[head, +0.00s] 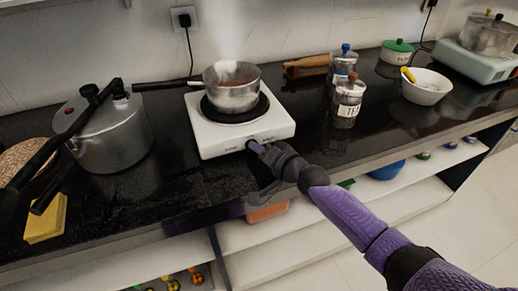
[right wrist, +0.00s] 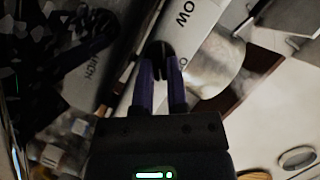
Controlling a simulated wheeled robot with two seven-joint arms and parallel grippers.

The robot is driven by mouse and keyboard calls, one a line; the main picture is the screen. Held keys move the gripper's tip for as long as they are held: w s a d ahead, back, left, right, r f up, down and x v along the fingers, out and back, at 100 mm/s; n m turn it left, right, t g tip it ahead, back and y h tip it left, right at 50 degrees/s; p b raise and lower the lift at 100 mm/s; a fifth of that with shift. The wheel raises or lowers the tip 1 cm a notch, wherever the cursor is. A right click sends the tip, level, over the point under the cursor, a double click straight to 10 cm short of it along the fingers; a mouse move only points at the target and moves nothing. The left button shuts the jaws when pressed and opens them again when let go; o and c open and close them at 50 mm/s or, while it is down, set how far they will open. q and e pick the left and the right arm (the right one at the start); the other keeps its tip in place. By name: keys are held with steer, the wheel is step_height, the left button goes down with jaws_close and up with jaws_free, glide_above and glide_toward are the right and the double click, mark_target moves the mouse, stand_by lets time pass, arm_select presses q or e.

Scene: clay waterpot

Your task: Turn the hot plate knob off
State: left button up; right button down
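The white hot plate (head: 215,140) stands on the dark counter in the head view. A metal saucepan (head: 232,92) with brown contents sits on its black burner, with steam rising. My right gripper (head: 256,147) reaches the front face of the hot plate and covers most of the knob. In the right wrist view, the black knob (right wrist: 157,48) lies between the two purple fingertips (right wrist: 160,68), on the panel with "LOW" and "HIGH" lettering. The fingers appear shut on the knob's ridge. The knob's exact setting is hard to read.
A pressure cooker (head: 112,135) with black handles stands at the left, near a yellow block (head: 46,218). Glass jars (head: 347,105) and a white bowl (head: 427,90) stand at the right. Open shelves lie below the counter. The counter in front of the hot plate is clear.

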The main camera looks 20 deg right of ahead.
arm_select(q)
steer(key=shift+w+r, duration=0.1)
